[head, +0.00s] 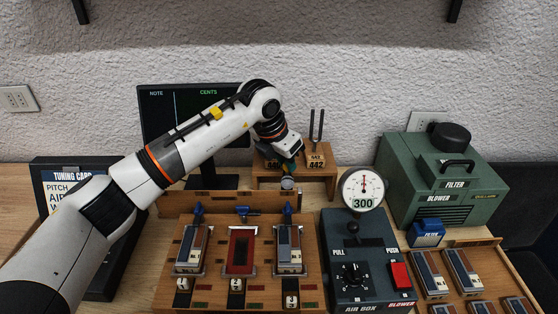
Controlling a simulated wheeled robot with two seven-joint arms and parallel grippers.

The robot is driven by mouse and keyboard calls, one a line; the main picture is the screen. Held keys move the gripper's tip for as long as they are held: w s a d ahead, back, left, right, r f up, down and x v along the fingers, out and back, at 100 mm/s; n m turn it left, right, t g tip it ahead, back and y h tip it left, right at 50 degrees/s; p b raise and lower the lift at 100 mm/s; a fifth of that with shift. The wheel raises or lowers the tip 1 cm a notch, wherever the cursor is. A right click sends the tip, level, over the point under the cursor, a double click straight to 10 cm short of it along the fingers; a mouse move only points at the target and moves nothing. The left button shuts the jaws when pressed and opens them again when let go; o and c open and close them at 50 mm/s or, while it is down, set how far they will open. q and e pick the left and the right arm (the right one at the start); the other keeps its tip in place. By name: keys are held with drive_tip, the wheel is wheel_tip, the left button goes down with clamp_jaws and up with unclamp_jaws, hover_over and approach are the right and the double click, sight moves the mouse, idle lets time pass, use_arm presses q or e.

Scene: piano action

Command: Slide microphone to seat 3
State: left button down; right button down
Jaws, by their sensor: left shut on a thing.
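Seat 3 and seat 1 (191,249) hold grey-and-blue reed blocks. Seat 2 (240,250) shows a bare red bed. My right gripper is not in view.
A wooden stand with a tuning fork (316,125) is close behind the gripper. A monitor (155,115) stands behind my arm. The air box (360,255) with a round gauge (363,188) is right of the board. A green blower (440,180) and a block tray (493,248) are farther right.

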use_arm(q)
drive_tip(key=shift+d, duration=0.15)
drive_tip(key=c, duration=1.6)
unclamp_jaws()
drive_tip(key=o, duration=0.3)
drive_tip(key=shift+d, duration=0.2)
drive_tip(key=shift+o, duration=0.2)
drive_tip(key=shift+a+r, duration=0.3)
drive_tip(key=shift+r, duration=0.15)
drive_tip(key=b+v, duration=0.1)
drive_tip(key=v, duration=1)
drive_tip(key=shift+b, duration=0.4)
